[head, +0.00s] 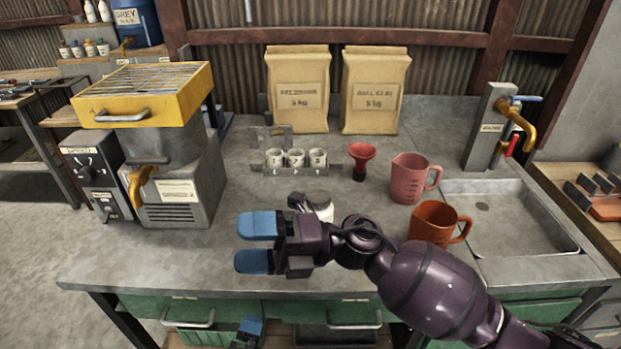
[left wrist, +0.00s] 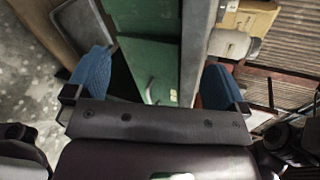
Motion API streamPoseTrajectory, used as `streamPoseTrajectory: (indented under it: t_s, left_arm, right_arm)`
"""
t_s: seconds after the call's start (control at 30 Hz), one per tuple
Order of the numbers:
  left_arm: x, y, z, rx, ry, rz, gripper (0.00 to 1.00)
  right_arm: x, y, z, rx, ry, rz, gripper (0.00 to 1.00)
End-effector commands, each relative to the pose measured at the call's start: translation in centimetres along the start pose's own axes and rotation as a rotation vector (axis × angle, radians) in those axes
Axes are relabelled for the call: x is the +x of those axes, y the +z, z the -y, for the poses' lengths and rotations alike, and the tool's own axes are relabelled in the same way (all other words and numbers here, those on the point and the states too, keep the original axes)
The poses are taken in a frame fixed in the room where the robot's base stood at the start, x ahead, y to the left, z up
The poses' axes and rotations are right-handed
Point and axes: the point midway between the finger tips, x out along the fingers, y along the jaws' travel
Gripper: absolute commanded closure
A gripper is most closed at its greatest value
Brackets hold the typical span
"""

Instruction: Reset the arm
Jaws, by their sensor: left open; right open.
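My right arm reaches in from the lower right in the head view. Its gripper (head: 256,243) is open and empty above the front of the grey worktop (head: 150,262), with its two blue fingers apart and pointing left. My left gripper shows only as a small blue fingertip and dark parts at the bottom edge of the head view, in front of the green drawers. In the left wrist view my left gripper (left wrist: 154,80) is open, with blue fingers wide apart and nothing between them. A green drawer front (left wrist: 150,45) lies beyond the fingers.
A white-topped container (head: 321,207) stands just behind my right gripper. An orange jug (head: 436,224) and a pink jug (head: 408,180) stand beside the sink (head: 505,262). A red funnel (head: 362,156), small cups (head: 295,157) and a yellow-topped machine (head: 180,185) are farther back or left.

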Motion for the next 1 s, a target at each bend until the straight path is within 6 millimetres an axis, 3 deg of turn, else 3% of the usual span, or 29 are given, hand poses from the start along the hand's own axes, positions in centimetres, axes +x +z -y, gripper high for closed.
streamPoseTrajectory:
  t_s: [0.17, 0.33, 0.57, 0.77, 1.0]
  left_arm:
    - [-0.5, 1.7, -2.2, -0.258, 0.052, 0.0, 0.0]
    - [-1.0, 3.2, -4.2, -0.508, 0.095, 0.011, 0.0]
    - [-2.1, 5.4, -6.7, -0.846, 0.14, 0.041, 0.0]
    - [-3.2, 7.4, -8.7, -1.141, 0.164, 0.08, 0.0]
    - [-4.7, 9.8, -10.8, -1.49, 0.172, 0.135, 0.0]
  right_arm:
    - [-3.8, 1.7, 0.6, 0.195, 0.174, 0.304, 0.1]
    - [-9.0, 2.7, 2.5, 0.383, 0.31, 0.595, 0.1]
    - [-17.8, 1.5, 7.1, 0.65, 0.458, 0.996, 0.1]
    - [-25.8, -3.0, 12.2, 0.889, 0.56, 1.342, 0.1]
    - [-34.0, -12.7, 18.1, 1.178, 0.657, 1.739, 0.1]
